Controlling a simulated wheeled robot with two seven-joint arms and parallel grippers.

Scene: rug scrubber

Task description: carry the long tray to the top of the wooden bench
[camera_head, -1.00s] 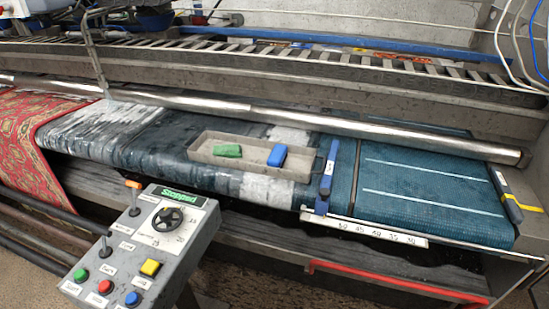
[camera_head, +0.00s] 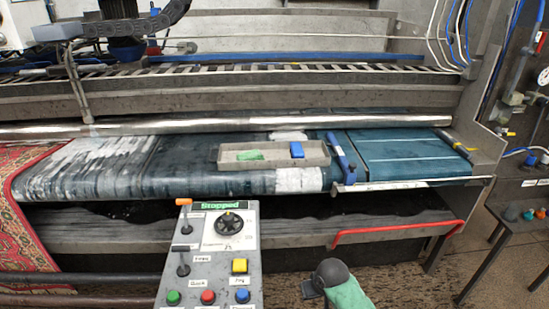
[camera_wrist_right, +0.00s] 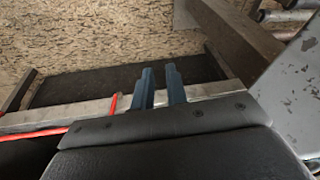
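The long tray (camera_head: 226,157) is a shallow grey-beige box lying on the teal belt near the middle of the head view. A green block (camera_head: 249,155) and a blue block (camera_head: 297,149) are in it. My right gripper (camera_wrist_right: 160,76) shows in the right wrist view with two blue-grey fingers a small gap apart and nothing between them. It is away from the tray, which is not in that view. My left gripper is not in view. I cannot clearly identify the wooden bench; a dark table (camera_head: 507,227) stands at the far right.
A control panel (camera_head: 212,255) stands in front, its display reading "Stopped". A red bar (camera_head: 398,228) runs along the machine's front. A blue clamp-like piece (camera_head: 342,157) stands just right of the tray. A red rug (camera_head: 35,215) hangs at the left. Speckled floor shows at lower right.

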